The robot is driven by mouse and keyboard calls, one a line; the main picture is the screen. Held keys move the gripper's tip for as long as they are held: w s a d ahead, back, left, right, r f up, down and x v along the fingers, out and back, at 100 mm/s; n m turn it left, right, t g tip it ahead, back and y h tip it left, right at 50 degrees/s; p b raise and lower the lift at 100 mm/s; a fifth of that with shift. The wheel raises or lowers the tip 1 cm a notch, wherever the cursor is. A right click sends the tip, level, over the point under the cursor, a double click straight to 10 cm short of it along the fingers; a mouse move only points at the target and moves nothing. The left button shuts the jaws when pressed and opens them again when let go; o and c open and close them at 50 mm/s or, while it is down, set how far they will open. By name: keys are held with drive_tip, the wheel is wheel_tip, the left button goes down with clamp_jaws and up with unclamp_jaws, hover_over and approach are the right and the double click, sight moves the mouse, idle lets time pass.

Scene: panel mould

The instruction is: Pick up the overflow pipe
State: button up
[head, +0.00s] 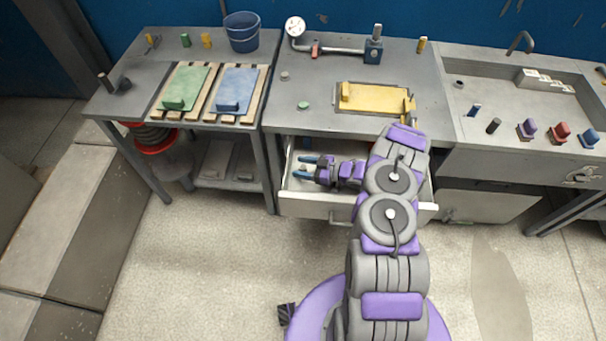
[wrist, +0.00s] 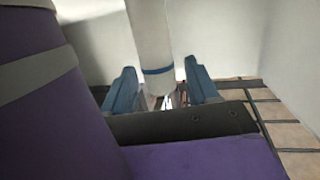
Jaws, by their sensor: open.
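A pale, round pipe with a blue band (wrist: 152,40) shows in the wrist view. I take it for the overflow pipe. Its near end lies between the two blue fingers of my gripper (wrist: 160,82). The fingers are apart, one on each side of the pipe, and I cannot tell whether either touches it. In the head view my gripper (head: 298,166) is inside the open drawer (head: 310,207), pointing left. The pipe cannot be made out clearly there.
The drawer sits under the middle bench (head: 300,118), which bears a yellow panel (head: 375,98) and a dial gauge (head: 295,27). A left table holds green (head: 186,86) and blue (head: 236,88) panels and a bucket (head: 242,32). A sink (head: 530,95) is at right. Floor at left front is clear.

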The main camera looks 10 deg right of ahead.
drive_tip(key=c, duration=1)
drive_tip(key=shift+r, duration=0.15)
